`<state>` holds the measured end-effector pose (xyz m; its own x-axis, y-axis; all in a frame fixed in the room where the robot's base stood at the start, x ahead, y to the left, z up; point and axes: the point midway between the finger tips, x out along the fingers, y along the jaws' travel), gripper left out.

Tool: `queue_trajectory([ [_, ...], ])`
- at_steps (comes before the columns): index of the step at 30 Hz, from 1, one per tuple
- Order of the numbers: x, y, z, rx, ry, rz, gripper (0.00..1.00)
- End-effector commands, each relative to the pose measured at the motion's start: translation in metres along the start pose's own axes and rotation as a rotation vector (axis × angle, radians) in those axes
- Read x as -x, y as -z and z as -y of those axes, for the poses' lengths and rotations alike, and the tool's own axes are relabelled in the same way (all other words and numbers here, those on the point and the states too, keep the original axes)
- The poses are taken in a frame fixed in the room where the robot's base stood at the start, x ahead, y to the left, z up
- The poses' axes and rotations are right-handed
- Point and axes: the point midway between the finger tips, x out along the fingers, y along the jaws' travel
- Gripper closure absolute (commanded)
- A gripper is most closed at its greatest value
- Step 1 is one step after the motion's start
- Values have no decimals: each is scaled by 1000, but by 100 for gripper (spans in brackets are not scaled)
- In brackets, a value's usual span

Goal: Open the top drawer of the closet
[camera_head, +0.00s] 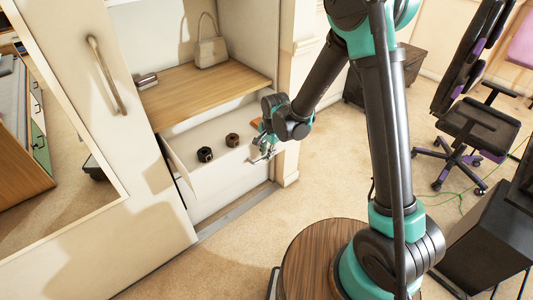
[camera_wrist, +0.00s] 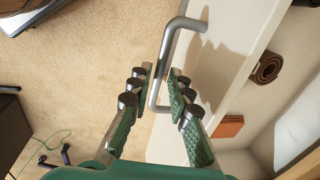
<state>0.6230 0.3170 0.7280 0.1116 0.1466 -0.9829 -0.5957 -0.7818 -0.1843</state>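The closet's top drawer (camera_head: 222,177) is white and stands pulled out below a wooden shelf, its inside visible from above. In the wrist view the drawer's front edge (camera_wrist: 240,50) runs down the right side. Its grey metal bar handle (camera_wrist: 163,62) lies between the fingers of my gripper (camera_wrist: 161,72). The fingers are apart on either side of the bar, with a small gap on the right; contact on the left is unclear. In the head view my gripper (camera_head: 264,150) is at the right part of the drawer front, and the handle is mostly hidden.
Dark rolled items (camera_head: 205,154) and an orange-brown flat item (camera_wrist: 228,126) lie in the drawer. A handbag (camera_head: 210,50) stands on the wooden shelf (camera_head: 195,95). A mirrored closet door (camera_head: 150,190) is at the left. Carpet (camera_head: 255,230) before the drawer is clear; an office chair stands right.

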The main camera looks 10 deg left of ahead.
Motion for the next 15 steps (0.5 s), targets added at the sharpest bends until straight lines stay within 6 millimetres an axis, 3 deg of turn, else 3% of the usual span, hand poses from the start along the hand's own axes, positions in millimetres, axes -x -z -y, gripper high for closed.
queue_trajectory([
  [8, 10, 0, 0, 0, 0, 0, 81],
  [15, 44, 0, 0, -1, 0, 0, 81],
])
